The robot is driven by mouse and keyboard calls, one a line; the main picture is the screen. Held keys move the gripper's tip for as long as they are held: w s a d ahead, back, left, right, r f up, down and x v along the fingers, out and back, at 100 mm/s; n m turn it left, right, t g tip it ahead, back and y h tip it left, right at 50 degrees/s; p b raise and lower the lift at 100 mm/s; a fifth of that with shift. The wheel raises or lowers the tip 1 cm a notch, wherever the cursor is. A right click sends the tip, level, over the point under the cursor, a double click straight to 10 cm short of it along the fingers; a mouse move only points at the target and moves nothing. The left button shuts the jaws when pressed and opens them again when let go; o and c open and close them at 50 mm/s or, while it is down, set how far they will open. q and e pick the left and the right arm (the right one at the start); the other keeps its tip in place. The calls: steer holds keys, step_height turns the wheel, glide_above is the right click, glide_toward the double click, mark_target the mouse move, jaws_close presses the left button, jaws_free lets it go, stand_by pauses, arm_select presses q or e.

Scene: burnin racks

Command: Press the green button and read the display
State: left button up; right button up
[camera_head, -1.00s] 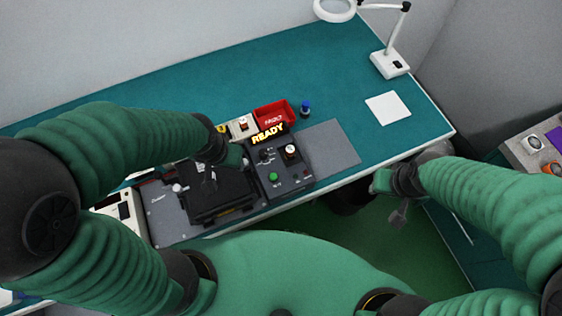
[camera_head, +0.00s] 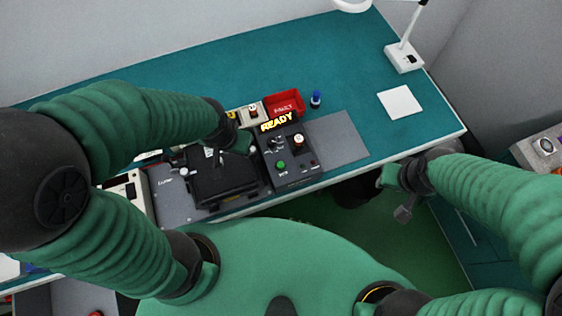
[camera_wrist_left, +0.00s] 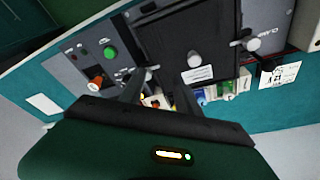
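The green button (camera_head: 281,165) sits on the front of a dark control box on the bench; it also shows in the left wrist view (camera_wrist_left: 110,53). The display (camera_head: 277,122) at the back of that box glows yellow with "READY". My left gripper (camera_head: 222,160) is over the black lidded fixture, left of the button and apart from it. In the left wrist view its two fingers (camera_wrist_left: 162,94) stand apart with nothing held between them. My right gripper (camera_head: 403,205) hangs off the bench's front edge, at the right; its finger gap is not clear.
The black fixture (camera_head: 225,190) stands left of the control box (camera_head: 291,150). A red bin (camera_head: 284,101) and a blue-topped bottle (camera_head: 316,99) are behind it. A grey mat (camera_head: 338,140) lies to the right. The teal bench (camera_head: 230,70) is clear at the back.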

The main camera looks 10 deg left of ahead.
arm_select(q)
jaws_close()
stand_by(1.4)
